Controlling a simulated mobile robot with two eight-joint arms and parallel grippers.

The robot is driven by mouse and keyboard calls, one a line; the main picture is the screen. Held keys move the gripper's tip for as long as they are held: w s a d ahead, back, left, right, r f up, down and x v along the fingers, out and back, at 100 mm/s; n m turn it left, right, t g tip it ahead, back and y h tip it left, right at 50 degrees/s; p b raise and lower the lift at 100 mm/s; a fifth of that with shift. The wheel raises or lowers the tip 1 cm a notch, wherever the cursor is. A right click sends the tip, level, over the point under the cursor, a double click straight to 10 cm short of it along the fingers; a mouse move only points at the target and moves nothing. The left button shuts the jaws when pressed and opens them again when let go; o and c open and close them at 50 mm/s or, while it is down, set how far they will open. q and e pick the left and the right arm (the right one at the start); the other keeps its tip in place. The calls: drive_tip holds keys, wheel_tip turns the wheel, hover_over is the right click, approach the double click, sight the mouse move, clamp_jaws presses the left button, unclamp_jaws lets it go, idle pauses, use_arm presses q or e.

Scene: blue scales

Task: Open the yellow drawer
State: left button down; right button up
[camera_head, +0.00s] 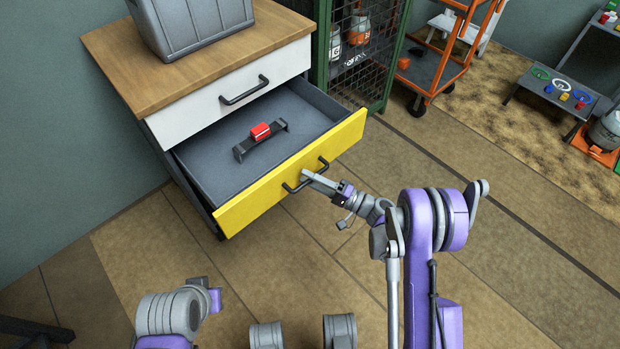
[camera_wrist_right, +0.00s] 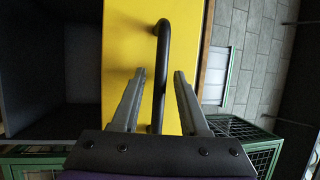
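The yellow drawer (camera_head: 250,199) stands pulled well out of the cabinet, its inside showing. Its dark bar handle (camera_head: 296,186) is on the yellow front. My right gripper (camera_head: 309,175) is at this handle. In the right wrist view the yellow front (camera_wrist_right: 130,45) fills the middle, and the handle (camera_wrist_right: 162,50) runs between the two fingers of my right gripper (camera_wrist_right: 158,73). The fingers are apart, with a gap on each side of the handle. Part of my left arm shows at the lower left in the head view; its gripper is not visible.
A red block on a dark holder (camera_head: 260,132) lies inside the drawer. A shut white drawer (camera_head: 215,105) is above, under a wooden top (camera_head: 205,62) bearing a grey bin (camera_head: 190,22). A green mesh cage (camera_head: 352,60) stands beside the cabinet. The floor in front is clear.

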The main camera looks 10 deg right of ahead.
use_arm(q)
drive_tip(key=shift+s+r+p, duration=0.1)
drive_tip(key=shift+r+p, duration=0.35)
drive_tip(key=shift+r, duration=0.05)
use_arm(e)
drive_tip(key=v, duration=1.1)
drive_tip(key=shift+a, duration=0.1)
